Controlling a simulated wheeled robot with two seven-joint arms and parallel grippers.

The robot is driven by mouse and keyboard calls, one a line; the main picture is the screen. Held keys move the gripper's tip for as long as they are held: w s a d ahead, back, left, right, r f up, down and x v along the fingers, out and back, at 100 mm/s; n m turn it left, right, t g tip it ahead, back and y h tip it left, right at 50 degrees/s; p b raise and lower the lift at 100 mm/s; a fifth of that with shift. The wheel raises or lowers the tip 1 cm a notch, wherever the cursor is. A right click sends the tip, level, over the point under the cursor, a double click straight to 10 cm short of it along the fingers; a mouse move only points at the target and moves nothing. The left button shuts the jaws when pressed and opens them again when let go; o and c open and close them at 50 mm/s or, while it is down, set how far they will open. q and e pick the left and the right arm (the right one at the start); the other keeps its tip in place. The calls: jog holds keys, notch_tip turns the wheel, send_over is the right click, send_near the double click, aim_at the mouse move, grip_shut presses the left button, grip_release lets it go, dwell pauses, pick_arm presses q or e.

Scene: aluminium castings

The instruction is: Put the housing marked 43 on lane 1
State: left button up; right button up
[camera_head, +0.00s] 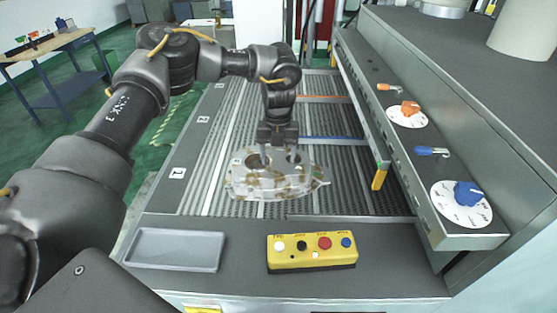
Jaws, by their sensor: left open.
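A pale metal housing (250,181) with brownish patches lies on the grey ribbed lanes at the near end of the conveyor. Any number on it is too small to read. My left gripper (278,160) points down at the housing from above, its jaws open at the housing's upper holes. Whether the fingers touch it I cannot tell. A small plate with a 1 (177,173) sits on the left border beside the near part of the lanes (225,150). My right gripper is out of view.
A yellow button box (312,251) and an empty grey tray (176,250) are on the front ledge. A grey panel with an orange knob (410,107) and a blue knob (468,193) borders the right. Blue (335,139) and orange bars (322,98) cross the lanes.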

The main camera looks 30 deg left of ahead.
aim_at(279, 158)
pick_arm(q)
notch_tip(279, 158, up, 11)
jog(key=b, duration=0.2)
jog(key=shift+w+a, duration=0.2)
jog(key=shift+w, duration=0.25)
jog(key=shift+f, duration=0.1)
